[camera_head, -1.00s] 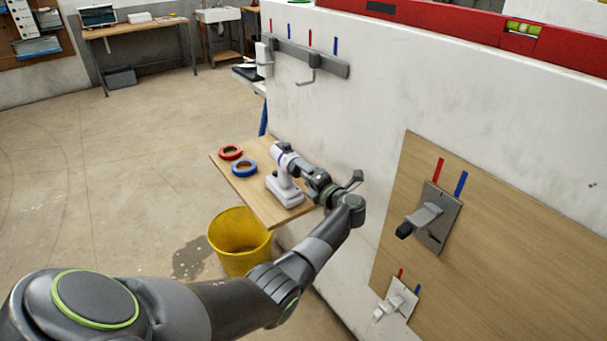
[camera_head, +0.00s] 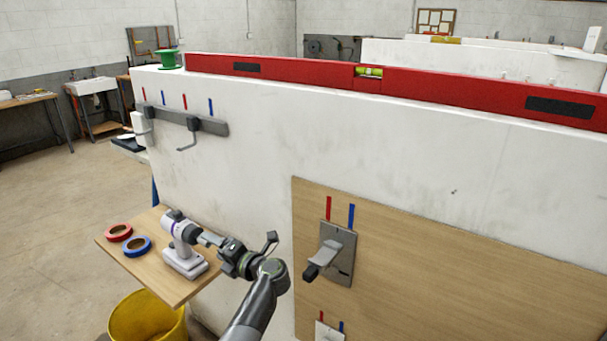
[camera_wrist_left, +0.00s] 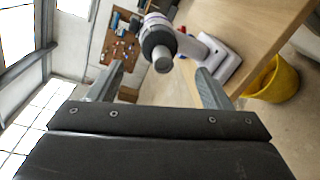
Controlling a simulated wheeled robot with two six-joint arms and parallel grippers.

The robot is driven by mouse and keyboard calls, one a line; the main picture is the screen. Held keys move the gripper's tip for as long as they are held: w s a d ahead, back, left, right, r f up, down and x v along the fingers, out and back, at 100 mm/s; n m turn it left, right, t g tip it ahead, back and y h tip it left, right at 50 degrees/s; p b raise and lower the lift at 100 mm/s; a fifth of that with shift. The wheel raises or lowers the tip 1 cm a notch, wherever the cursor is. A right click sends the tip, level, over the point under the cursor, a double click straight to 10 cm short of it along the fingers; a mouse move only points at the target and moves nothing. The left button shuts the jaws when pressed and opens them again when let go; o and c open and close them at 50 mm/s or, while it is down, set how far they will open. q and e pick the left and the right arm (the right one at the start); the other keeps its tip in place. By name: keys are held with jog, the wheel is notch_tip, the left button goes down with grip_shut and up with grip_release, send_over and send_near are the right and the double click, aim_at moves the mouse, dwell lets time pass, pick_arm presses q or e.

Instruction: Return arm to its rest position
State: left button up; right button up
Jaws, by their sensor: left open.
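My left arm reaches in from the bottom of the head view. Its gripper (camera_head: 208,240) is by a white and grey drill (camera_head: 183,242) that stands upright on a small wooden shelf (camera_head: 142,268). In the left wrist view the two fingers (camera_wrist_left: 160,80) are spread apart, with the drill's dark round nose (camera_wrist_left: 160,48) ahead of the gap between them. Nothing is clamped between the fingers. I cannot tell whether a finger touches the drill. My right gripper is not in view.
Red tape (camera_head: 118,232) and blue tape (camera_head: 137,246) lie on the shelf. A yellow bucket (camera_head: 148,318) stands below. A white wall (camera_head: 260,150) runs close behind the arm, with a hook rail (camera_head: 190,122), a grey bracket (camera_head: 335,255) on a wood panel (camera_head: 430,270), and a red level (camera_head: 300,72) on top.

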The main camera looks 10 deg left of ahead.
pick_arm(q)
jog(key=s+d+f+m+t+h, duration=0.15)
jog(key=s+f+m+h, duration=0.25)
jog(key=s+f+m, duration=0.55)
jog(key=s+d+f+m+t+h, duration=0.1)
jog(key=s+f+m+t+h, duration=0.2)
jog(key=f+m, duration=0.75)
jog(key=s+d+f+m+t+h, duration=0.2)
jog(key=s+f+m+h, duration=0.3)
jog(key=f, duration=1)
jog(key=s+f+m+g+h, duration=0.1)
jog(key=s+f+m+g, duration=0.2)
jog(key=s+f, duration=0.6)
jog(key=s+f+m+g+h, duration=0.25)
jog(key=s+f+g, duration=0.2)
jog(key=s, duration=0.75)
jog(key=s+f+m+g, duration=0.2)
jog(key=s, duration=0.8)
jog(key=s+f+m+g, duration=0.2)
jog(key=s, duration=0.8)
jog(key=shift+a+g+y, duration=0.2)
jog(key=shift+g+y, duration=0.2)
jog(key=shift+y, duration=0.05)
jog(key=shift+w+f, duration=0.1)
jog(key=shift+w, duration=0.05)
jog(key=shift+c, duration=0.2)
